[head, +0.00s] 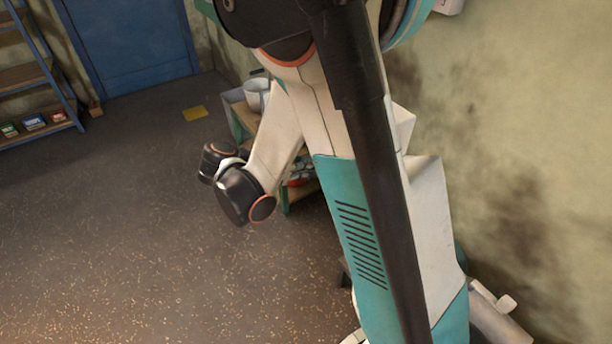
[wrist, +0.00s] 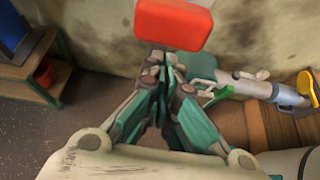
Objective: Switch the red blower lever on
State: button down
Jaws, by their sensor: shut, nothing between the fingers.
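In the wrist view a large red block-shaped piece (wrist: 173,22) shows at the top centre, in front of the stained wall. It may be the grip of the red lever, but its shaft and mounting cannot be made out. My gripper (wrist: 167,68) is shut and empty, with its fingertips just below the red piece in the picture. Whether they touch it cannot be told. In the head view my own arm and body fill the middle, and neither the red piece nor my gripper can be made out.
A wooden shelf (wrist: 40,70) with a red pot (wrist: 43,73) stands left. Open floor (head: 130,230) lies left, towards the blue door (head: 130,40).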

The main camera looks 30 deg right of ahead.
jog(key=shift+r, duration=0.35)
jog(key=shift+r, duration=0.1)
notch_tip(320, 180, up, 6)
jog(key=d+y+p, duration=0.1)
jog(key=y+p, duration=0.1)
jog(key=p, duration=0.5)
jog(key=shift+y, duration=0.4)
jog(key=shift+w+d, duration=0.1)
